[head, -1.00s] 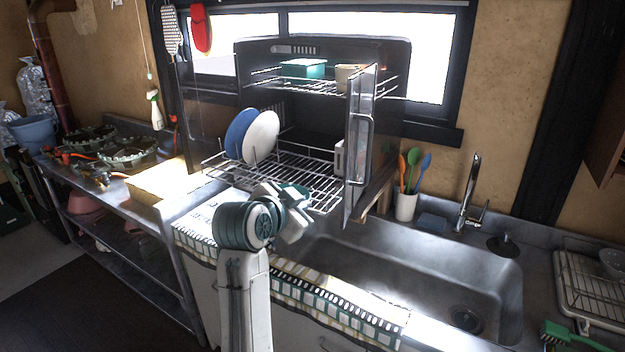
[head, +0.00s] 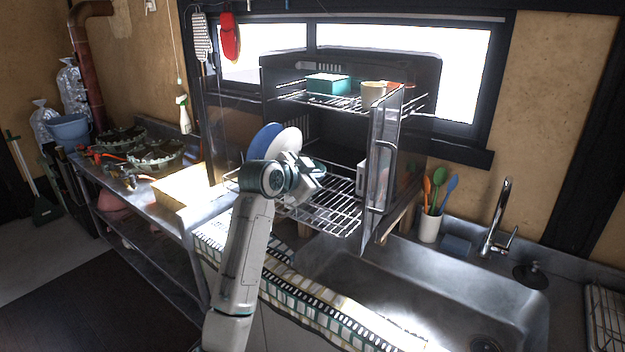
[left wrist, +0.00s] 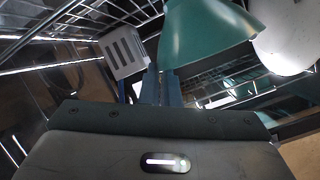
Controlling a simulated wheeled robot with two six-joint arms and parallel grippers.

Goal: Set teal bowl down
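The teal bowl (left wrist: 205,35) fills the upper middle of the left wrist view, tilted, with its edge at my left fingertips. My left gripper (left wrist: 160,85) has its two fingers close together and looks shut on that edge. In the head view my left gripper (head: 312,180) is at the front of the lower wire shelf (head: 335,212) of the open dish cabinet; the bowl is mostly hidden there behind the wrist. A white plate (head: 288,140) and a blue plate (head: 262,141) stand upright to its left. My right gripper is not in view.
The upper shelf holds a teal box (head: 327,84) and a cream cup (head: 373,93). The sink (head: 400,290) lies in front. Bare lower-shelf wires show beside the gripper.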

